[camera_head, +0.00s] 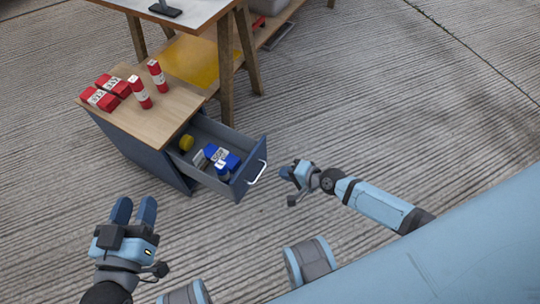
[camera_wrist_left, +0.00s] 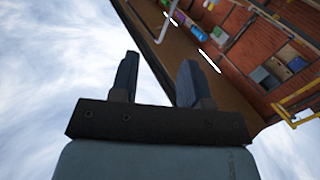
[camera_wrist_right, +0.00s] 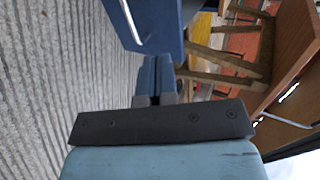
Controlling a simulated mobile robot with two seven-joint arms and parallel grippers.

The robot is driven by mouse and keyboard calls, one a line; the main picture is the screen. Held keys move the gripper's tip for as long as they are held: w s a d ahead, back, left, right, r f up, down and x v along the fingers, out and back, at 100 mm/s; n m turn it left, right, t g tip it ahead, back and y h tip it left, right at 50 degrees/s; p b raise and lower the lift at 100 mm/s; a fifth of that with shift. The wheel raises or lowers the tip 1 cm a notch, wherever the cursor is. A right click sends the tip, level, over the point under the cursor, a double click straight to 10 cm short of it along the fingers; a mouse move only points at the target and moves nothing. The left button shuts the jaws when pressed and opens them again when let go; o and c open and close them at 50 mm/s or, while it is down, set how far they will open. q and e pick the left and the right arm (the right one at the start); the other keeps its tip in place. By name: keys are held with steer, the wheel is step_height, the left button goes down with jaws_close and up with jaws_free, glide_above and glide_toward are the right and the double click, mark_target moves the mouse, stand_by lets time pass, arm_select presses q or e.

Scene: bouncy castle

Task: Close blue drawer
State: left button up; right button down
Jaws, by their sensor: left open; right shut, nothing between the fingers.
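The blue drawer (camera_head: 222,150) is pulled well out of its wooden-topped cabinet (camera_head: 150,150). Its blue front with a pale handle (camera_head: 257,173) faces right. Inside lie several blue items (camera_head: 222,158) and a yellow round thing (camera_head: 186,143). My right gripper (camera_head: 285,173) is shut and empty, just right of the handle and apart from it in the head view. In the right wrist view the drawer front (camera_wrist_right: 160,25) and handle are ahead of the shut fingers (camera_wrist_right: 156,72). My left gripper (camera_head: 133,208) is open and empty at the lower left, away from the drawer.
A table (camera_head: 190,12) with wooden legs stands behind the cabinet. The left wrist view shows mostly sky and a distant building (camera_wrist_left: 265,60).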

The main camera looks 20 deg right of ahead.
steer(key=b, duration=0.3)
glide_toward(249, 163)
step_height(249, 163, down, 4)
steer(key=w+a, duration=0.1)
steer(key=shift+w+a+r, duration=0.15)
steer(key=shift+w+a, duration=0.35)
steer(key=shift+w, duration=0.1)
steer(key=shift+w+a+r, duration=0.15)
steer(key=shift+w+a, duration=0.35)
steer(key=shift+w, duration=0.15)
arm_select(q)
steer(key=shift+s+d+r+t+h, duration=0.1)
steer(key=shift+d+r+t+h, duration=0.25)
steer(key=shift+r, duration=0.25)
steer(key=shift+w+d+r+t+h, duration=0.1)
steer(key=shift+d+r+t+h, duration=0.15)
steer(key=shift+r+h, duration=0.3)
steer(key=shift+s+d+r+t+h, duration=0.1)
steer(key=shift+d+r+t+h, duration=0.2)
steer(key=shift+r, duration=0.4)
arm_select(e)
steer(key=shift+w+a, duration=0.45)
steer(key=shift+w, duration=0.15)
steer(key=shift+r, duration=0.1)
